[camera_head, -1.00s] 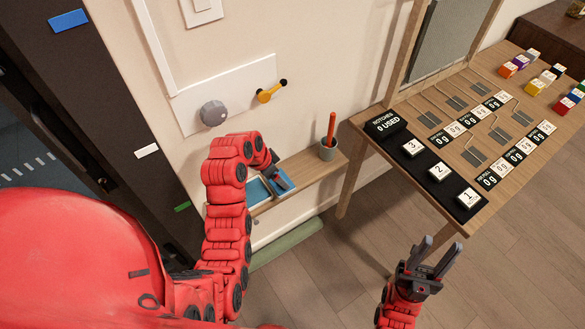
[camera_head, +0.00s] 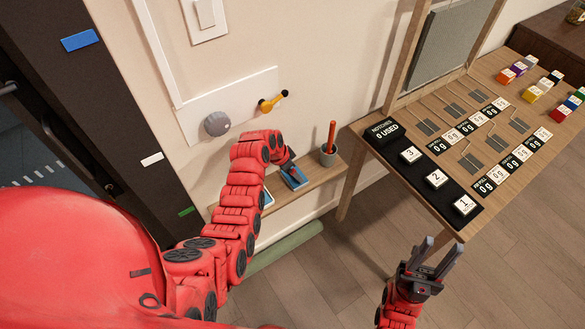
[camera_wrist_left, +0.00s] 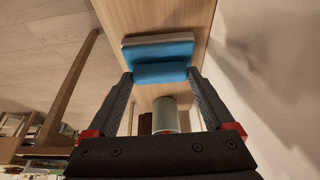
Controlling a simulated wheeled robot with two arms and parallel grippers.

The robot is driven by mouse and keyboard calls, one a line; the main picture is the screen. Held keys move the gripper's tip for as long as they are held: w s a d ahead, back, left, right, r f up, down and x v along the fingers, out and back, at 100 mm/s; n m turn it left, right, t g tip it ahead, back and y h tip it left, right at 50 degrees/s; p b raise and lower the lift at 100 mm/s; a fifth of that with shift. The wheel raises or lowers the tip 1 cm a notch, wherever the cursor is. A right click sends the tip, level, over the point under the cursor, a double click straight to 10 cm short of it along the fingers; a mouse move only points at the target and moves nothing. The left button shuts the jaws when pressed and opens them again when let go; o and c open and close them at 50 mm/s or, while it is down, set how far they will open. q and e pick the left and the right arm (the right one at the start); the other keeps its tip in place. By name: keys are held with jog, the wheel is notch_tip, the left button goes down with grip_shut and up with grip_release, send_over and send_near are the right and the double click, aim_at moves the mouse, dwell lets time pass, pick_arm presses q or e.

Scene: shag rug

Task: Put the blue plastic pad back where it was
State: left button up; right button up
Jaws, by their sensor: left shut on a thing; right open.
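A blue pad (camera_wrist_left: 165,70) with a grey edge is held between the fingertips of my left gripper (camera_wrist_left: 162,78), low over or on the wooden shelf (camera_wrist_left: 150,18). I cannot tell if it touches the shelf. In the head view, my left gripper (camera_head: 290,172) reaches down to the shelf (camera_head: 312,177), with the blue pad (camera_head: 296,180) at its fingers. A pale-edged tray or pad with blue in it (camera_head: 267,199) lies on the shelf to the left, partly hidden by my left arm. My right gripper (camera_head: 431,260) is open and empty, beside the table.
A grey cup (camera_head: 328,155) with a red-orange stick stands on the shelf's right. A grey knob (camera_head: 217,123) and a yellow lever (camera_head: 270,103) are on the wall above. Blue (camera_head: 80,40), white and green strips mark the dark door frame. A table (camera_head: 450,150) stands right.

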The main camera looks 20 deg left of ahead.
pick_arm(q)
jog(key=o, duration=0.9)
jog(key=shift+f, duration=0.1)
jog(key=shift+s+a+r+b, duration=0.1)
jog(key=shift+s+r+b, duration=0.1)
jog(key=shift+r+b, duration=0.3)
jog(key=s+a+b, duration=0.1)
jog(key=s+a, duration=0.3)
jog(key=s, duration=0.1)
jog(key=s+a+b, duration=0.1)
jog(key=s+a, duration=0.2)
jog(key=shift+s+b, duration=0.2)
jog(key=shift+b, duration=0.1)
jog(key=shift+s+a, duration=0.25)
jog(key=shift+s, duration=0.25)
